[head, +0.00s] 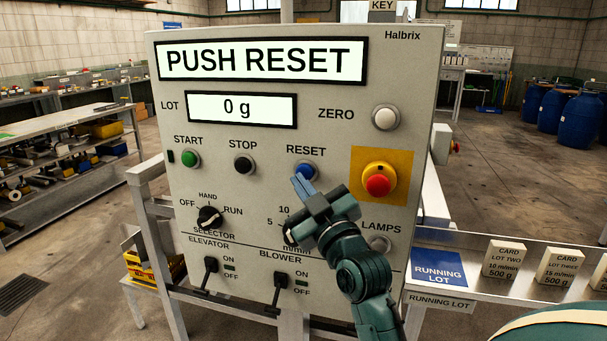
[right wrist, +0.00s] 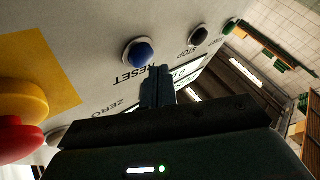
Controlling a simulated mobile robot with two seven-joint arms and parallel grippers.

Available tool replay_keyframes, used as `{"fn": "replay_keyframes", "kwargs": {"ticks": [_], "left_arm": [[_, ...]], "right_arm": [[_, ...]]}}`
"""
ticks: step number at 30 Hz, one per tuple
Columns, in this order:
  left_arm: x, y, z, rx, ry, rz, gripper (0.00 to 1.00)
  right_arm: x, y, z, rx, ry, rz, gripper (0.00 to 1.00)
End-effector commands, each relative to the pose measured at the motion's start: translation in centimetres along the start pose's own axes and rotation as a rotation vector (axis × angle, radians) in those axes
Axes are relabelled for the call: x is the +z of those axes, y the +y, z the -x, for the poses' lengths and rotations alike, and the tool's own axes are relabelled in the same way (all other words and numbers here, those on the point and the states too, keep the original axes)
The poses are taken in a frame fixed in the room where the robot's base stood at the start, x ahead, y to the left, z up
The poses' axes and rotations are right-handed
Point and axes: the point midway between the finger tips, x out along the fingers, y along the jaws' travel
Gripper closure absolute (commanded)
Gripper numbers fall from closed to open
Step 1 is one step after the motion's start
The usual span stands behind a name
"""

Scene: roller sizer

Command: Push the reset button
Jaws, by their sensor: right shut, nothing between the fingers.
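The blue reset button (head: 306,170) sits under the RESET label on the grey control panel (head: 420,120). My right gripper (head: 301,187) is shut and empty, its fingertips just below the button in the head view and overlapping its lower edge. In the right wrist view the blue button (right wrist: 139,53) shows whole, and the shut fingers (right wrist: 157,75) point at the panel beside it, near the RESET lettering. I cannot tell whether the fingertips touch the panel. The display (head: 262,61) reads PUSH RESET. My left gripper is not in view.
A red emergency button (head: 378,186) on a yellow plate is right of the reset button. The black stop button (head: 245,163) and green start button (head: 190,159) are to its left. The white zero button (head: 385,118) is above right. My arm partly hides a dial below.

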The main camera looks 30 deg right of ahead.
Motion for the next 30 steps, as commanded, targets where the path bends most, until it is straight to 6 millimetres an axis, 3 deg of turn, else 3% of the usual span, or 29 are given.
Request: {"fn": "replay_keyframes", "kwargs": {"ticks": [30], "left_arm": [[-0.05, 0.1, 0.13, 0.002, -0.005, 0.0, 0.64]], "right_arm": [[0.41, 0.46, -0.62, 0.0, 0.0, 0.0, 1.0]]}}
